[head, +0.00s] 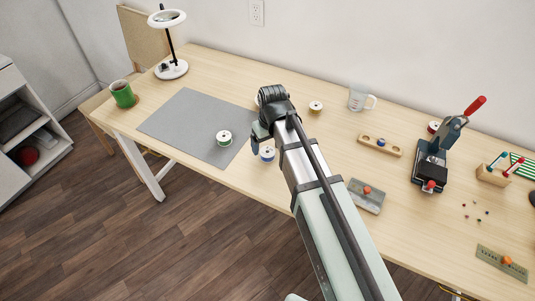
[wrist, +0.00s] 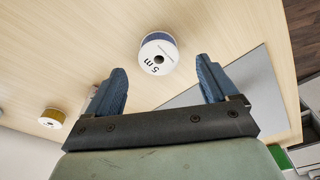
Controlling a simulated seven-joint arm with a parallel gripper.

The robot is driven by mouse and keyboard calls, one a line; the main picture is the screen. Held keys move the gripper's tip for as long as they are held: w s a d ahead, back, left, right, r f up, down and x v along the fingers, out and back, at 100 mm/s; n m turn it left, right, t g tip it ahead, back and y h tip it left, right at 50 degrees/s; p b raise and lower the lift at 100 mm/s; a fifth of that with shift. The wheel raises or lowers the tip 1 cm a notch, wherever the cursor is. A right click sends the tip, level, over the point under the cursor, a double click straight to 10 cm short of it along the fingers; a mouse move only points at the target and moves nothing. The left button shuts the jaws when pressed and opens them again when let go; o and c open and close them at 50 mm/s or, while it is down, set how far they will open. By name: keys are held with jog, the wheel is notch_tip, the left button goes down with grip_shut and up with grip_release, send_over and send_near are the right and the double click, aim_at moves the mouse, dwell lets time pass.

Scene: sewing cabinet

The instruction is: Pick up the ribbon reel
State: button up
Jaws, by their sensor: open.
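Several ribbon reels with white faces are on the table. The blue reel (head: 267,153) lies just by my gripper (head: 256,142) in the head view, partly beside the arm. In the wrist view, the blue reel (wrist: 158,55) shows a "5 m" label and sits just ahead of and between the fingertips of my gripper (wrist: 160,68). The jaws are open with nothing between them. A green reel (head: 224,138) lies on the grey mat.
The grey mat (head: 187,122) lies left of my gripper. A green mug (head: 123,94) and white lamp (head: 168,17) are at far left. A measuring cup (head: 359,98), wooden block (head: 380,146), metal plate (head: 367,194) and black press (head: 430,165) are to the right.

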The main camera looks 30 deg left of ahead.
aim_at(268, 150)
jog(key=shift+w+a+f, duration=0.1)
jog(key=shift+w+f, duration=0.05)
jog(key=shift+f, duration=1.95)
jog(key=shift+c, duration=0.4)
jog(key=c, duration=1.1)
jog(key=shift+o, duration=0.2)
jog(key=shift+r, duration=0.1)
